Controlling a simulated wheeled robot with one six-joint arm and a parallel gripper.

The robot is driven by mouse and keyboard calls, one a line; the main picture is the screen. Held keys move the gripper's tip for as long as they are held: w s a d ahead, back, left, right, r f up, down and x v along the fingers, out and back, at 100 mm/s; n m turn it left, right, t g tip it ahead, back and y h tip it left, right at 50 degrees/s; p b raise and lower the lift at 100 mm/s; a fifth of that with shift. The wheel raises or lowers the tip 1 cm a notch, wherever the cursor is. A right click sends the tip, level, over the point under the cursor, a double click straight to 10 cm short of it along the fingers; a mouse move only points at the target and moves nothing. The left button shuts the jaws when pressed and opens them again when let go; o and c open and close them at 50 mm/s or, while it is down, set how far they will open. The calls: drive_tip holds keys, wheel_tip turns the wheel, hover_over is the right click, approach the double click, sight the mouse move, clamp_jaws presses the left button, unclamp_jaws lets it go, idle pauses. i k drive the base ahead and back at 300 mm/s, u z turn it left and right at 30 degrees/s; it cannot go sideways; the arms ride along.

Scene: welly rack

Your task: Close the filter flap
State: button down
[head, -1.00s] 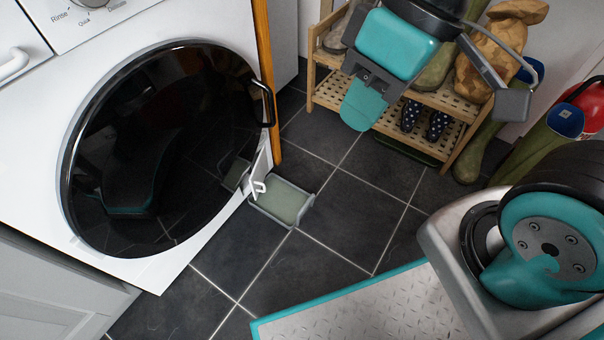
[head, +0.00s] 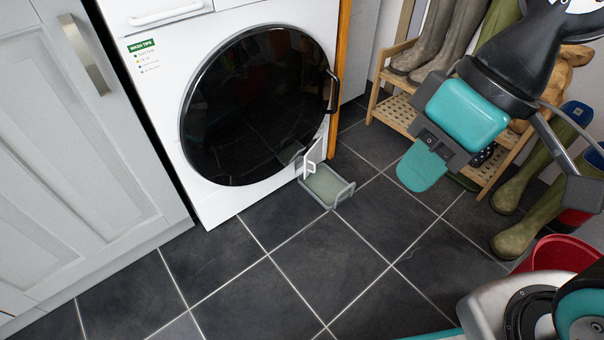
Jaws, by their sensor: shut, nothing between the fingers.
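The filter flap (head: 315,157) is a small white panel at the lower right corner of the white washing machine (head: 225,193). It stands open, swung out from the front, with a white handle on it. A shallow grey tray (head: 328,186) with a pale green inside sits on the floor just below and in front of the flap. The opening behind the flap is mostly hidden.
A wooden shoe rack (head: 395,107) with boots stands behind my gripper. Green wellies (head: 535,212) and a red bucket (head: 556,254) are at the right. A grey cabinet (head: 75,160) is at the left.

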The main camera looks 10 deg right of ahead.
sight(311, 160)
drive_tip(key=u, duration=0.45)
drive_tip(key=i, duration=1)
